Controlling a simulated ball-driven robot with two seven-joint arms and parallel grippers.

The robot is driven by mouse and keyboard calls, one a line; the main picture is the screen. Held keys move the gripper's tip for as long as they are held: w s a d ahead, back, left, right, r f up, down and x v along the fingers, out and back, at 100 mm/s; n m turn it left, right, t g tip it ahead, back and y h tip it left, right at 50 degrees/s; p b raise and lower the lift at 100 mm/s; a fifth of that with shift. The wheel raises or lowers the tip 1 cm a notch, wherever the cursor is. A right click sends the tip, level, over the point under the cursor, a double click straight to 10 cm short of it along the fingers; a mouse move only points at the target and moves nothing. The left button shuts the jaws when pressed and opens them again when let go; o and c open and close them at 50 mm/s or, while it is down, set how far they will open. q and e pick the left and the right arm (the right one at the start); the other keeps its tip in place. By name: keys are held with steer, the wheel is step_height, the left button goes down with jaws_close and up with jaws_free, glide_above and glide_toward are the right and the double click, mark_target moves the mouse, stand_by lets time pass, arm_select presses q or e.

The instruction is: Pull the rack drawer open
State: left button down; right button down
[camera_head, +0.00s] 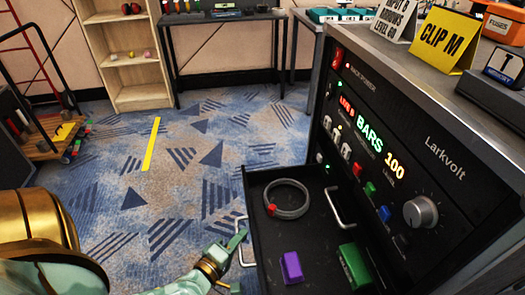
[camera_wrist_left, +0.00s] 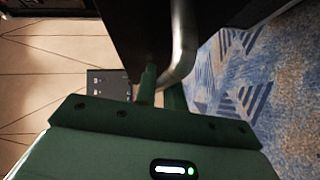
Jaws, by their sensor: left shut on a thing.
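The black rack drawer (camera_head: 252,190) stands pulled out from the rack (camera_head: 400,165). A coiled grey cable (camera_head: 289,213), a purple block (camera_head: 291,267) and a green block (camera_head: 355,267) lie inside it. The silver drawer handle (camera_head: 243,254) is on the drawer's front, and it also shows in the left wrist view (camera_wrist_left: 186,35). My left gripper (camera_head: 238,243) is at this handle. In the left wrist view its fingers (camera_wrist_left: 162,88) are closed around the bar. My right gripper is not in view.
A second silver handle (camera_head: 333,208) is on the rack face. Yellow and white signs stand on the rack top. A wooden shelf (camera_head: 143,97) and a table (camera_head: 225,18) are at the back. Patterned carpet (camera_head: 200,165) left of the drawer is clear, with a yellow strip (camera_head: 151,143).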

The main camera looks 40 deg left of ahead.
arm_select(q)
steer(key=shift+s+a, duration=0.65)
steer(key=shift+s, duration=0.2)
steer(key=shift+s+a, duration=0.65)
steer(key=shift+s, duration=0.15)
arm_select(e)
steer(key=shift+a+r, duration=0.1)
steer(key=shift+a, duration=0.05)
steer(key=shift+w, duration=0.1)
arm_select(q)
steer(key=c, duration=1.5)
jaws_free()
